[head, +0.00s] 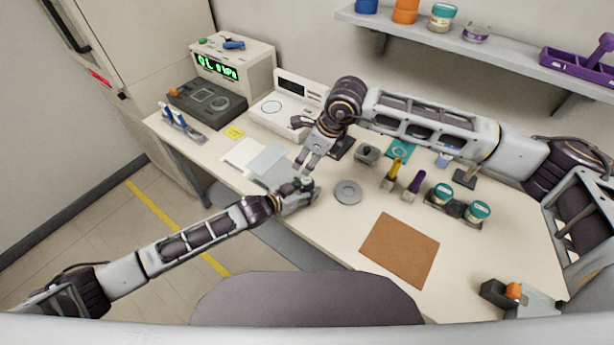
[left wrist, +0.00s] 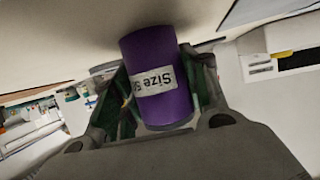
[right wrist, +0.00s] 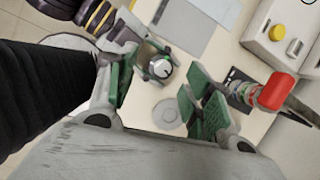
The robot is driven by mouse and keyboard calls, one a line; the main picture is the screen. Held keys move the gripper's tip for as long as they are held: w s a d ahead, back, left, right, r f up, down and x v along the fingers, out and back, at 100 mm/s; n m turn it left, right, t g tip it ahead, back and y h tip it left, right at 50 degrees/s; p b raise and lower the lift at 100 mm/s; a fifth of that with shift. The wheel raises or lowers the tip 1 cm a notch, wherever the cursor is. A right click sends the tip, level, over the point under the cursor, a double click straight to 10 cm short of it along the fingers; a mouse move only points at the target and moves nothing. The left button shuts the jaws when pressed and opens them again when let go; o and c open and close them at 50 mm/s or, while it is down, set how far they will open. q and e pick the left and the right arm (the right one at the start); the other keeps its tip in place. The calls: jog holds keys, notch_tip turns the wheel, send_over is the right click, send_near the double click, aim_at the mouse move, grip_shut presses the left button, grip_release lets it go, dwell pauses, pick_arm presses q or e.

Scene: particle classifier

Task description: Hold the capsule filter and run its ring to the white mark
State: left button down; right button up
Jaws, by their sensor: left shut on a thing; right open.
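The capsule filter (left wrist: 158,85) shows in the left wrist view as a purple cylinder with a white "Size" label, partly cut off by the fingers. My left gripper (head: 304,186) is shut on it near the table's front edge. In the right wrist view its round end (right wrist: 160,68) faces up, with a grey ring around a pale top and a small dark mark. A white mark cannot be made out. My right gripper (head: 309,162) is open and empty just behind it in the head view; its green-padded fingers (right wrist: 160,78) stand either side of the round end, apart from it.
A grey disc (head: 348,192) lies right of the grippers, with a brown mat (head: 400,249) in front. Yellow and purple upright tools (head: 414,184) and teal-lidded jars (head: 478,210) stand further right. Pale sheets (head: 243,156) and a white instrument (head: 283,110) lie left and behind.

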jog(key=w+a+r+n, duration=0.2)
jog(key=a+r+n, duration=0.1)
jog(key=a, duration=0.4)
jog(key=d+f+n+g+h, duration=0.1)
jog(key=d+n+h, duration=0.3)
jog(key=n, duration=1)
jog(key=shift+w+d+f+n+g, duration=0.3)
jog(key=shift+d+f+n+g, duration=0.15)
jog(key=shift+d, duration=0.9)
jog(key=shift+r, duration=0.1)
jog(key=shift+f, duration=0.2)
